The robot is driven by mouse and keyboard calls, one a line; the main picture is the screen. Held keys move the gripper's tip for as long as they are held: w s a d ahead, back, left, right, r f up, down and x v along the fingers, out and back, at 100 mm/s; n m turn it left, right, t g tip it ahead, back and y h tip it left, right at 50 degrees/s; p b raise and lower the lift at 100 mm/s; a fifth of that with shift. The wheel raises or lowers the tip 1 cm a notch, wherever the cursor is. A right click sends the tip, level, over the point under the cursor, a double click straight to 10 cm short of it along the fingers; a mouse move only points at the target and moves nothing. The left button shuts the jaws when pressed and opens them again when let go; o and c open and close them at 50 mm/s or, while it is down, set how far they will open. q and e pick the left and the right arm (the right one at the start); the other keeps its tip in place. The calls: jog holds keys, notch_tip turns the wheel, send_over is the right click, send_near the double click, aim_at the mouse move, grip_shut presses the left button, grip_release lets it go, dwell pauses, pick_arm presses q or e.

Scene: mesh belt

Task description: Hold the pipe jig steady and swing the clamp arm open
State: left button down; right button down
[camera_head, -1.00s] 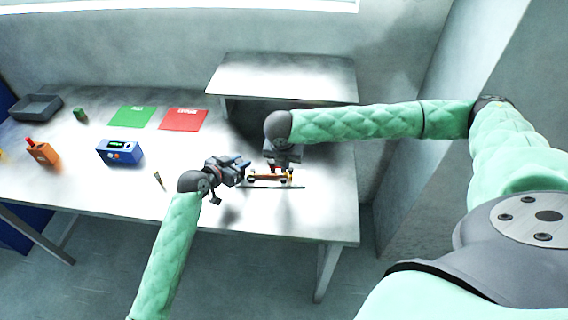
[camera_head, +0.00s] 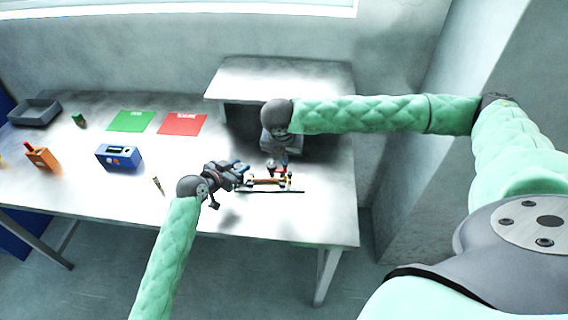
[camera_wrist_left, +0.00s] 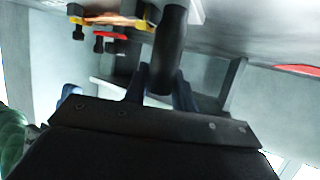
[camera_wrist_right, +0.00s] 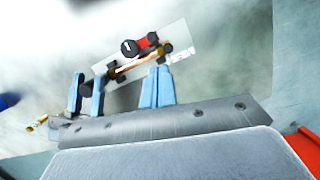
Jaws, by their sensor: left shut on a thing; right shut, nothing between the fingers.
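The pipe jig lies near the table's right front, its long base edge (camera_head: 285,191) showing in the head view. In the right wrist view it has a pale plate (camera_wrist_right: 180,42), a copper-coloured pipe and a red clamp arm (camera_wrist_right: 146,40) with a black knob. I cannot tell how far the clamp arm is swung. My left gripper (camera_head: 243,173) is shut on the jig's black handle (camera_wrist_left: 171,50) at its left end. My right gripper (camera_head: 282,160) is shut and empty above the jig; its blue fingertips (camera_wrist_right: 158,69) point at the plate's near edge.
A blue box (camera_head: 119,157), an orange box (camera_head: 42,157), green (camera_head: 131,121) and red (camera_head: 182,124) mats and a grey tray (camera_head: 35,111) lie left. A small brass piece (camera_head: 159,186) lies left of my left gripper. A raised shelf (camera_head: 280,80) stands behind.

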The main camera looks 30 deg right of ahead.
jog(key=v, duration=0.3)
jog(key=shift+d+r, duration=0.1)
jog(key=shift+r, duration=0.05)
pick_arm(q)
jog(key=c, duration=1.1)
grip_release()
jog(key=shift+o, duration=0.2)
